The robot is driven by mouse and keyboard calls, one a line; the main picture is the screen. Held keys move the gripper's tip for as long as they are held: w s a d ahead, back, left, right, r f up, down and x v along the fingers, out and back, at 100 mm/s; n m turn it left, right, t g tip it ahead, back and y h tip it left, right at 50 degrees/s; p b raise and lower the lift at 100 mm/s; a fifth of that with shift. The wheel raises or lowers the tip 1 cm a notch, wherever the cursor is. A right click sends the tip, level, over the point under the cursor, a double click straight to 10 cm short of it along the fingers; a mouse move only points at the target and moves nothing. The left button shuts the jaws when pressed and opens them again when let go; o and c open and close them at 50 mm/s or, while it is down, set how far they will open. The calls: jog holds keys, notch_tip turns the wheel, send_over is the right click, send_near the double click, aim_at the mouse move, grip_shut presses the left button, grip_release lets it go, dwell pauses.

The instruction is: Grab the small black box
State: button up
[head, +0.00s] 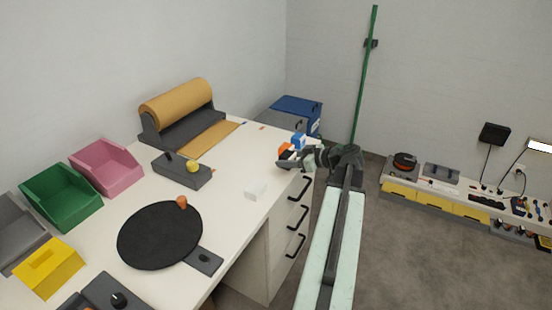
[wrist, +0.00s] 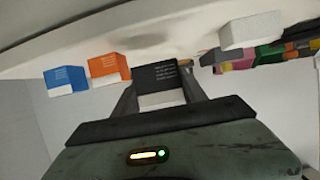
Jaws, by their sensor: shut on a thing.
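The small black box (wrist: 158,76), with pale print on its face and a white lower part, is between the two fingers of my gripper (wrist: 160,90) in the wrist view. My gripper is shut on it. In the head view my gripper (head: 291,162) is over the desk's right edge, and the black box is hard to make out against the dark fingers. I cannot tell if the box is clear of the desk. An orange box (wrist: 109,68) and a blue box (wrist: 66,79) stand beside it, left in the wrist view.
In the head view a white box (head: 256,190) lies on the white desk (head: 235,215) near my gripper. A black round mat (head: 155,236), a paper roll (head: 176,103) and coloured bins (head: 62,197) are farther left. Drawer handles (head: 298,190) stick out below the desk edge.

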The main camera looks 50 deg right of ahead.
jog(key=s+d+r, duration=0.1)
jog(key=s+d, duration=0.4)
jog(key=s, duration=0.5)
jog(key=shift+s+d+p, duration=0.2)
jog(key=shift+d+p, duration=0.05)
jog(key=shift+p, duration=0.2)
